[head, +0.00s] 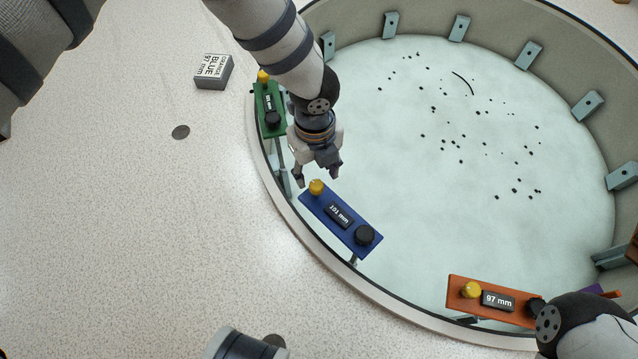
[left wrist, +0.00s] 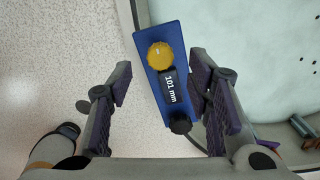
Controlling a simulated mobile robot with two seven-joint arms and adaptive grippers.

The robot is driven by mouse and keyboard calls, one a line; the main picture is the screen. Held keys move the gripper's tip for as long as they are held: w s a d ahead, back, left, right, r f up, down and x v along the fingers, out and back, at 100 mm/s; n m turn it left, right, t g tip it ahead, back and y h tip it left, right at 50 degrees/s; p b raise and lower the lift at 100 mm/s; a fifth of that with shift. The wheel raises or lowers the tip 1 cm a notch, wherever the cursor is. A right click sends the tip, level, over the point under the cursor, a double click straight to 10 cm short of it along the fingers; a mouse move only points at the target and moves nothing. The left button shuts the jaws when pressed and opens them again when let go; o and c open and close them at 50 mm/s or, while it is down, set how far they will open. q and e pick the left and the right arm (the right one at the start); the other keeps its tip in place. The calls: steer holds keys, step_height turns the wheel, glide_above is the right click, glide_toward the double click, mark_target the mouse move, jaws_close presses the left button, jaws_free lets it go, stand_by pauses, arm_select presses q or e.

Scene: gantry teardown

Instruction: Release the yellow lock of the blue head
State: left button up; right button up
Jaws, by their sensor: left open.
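The blue head (head: 352,233) is a blue plate on the tank rim, with a "101 mm" display, a yellow lock knob (head: 316,187) at its upper left end and a black knob (head: 365,235) at its lower right end. My left gripper (head: 318,176) is open and empty, its fingertips just above the yellow lock. In the left wrist view the blue head (left wrist: 152,38) lies between the spread fingers, and the yellow lock (left wrist: 160,55) is between and slightly beyond the fingertips. I see no contact. My right gripper is out of view.
A green head (head: 263,100) and an orange head (head: 460,298) reading "97 mm" sit on the round tank rim (head: 285,208) on either side. A grey block (head: 214,72) labelled "ORANGE BLUE 97 mm" lies on the speckled surface. Dark specks dot the tank floor.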

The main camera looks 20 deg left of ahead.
mark_target(316, 184)
arm_select(q)
step_height(316, 184, down, 5)
steer(key=shift+f+b, duration=0.15)
steer(key=shift+b, duration=0.7)
steer(key=shift+c, duration=0.2)
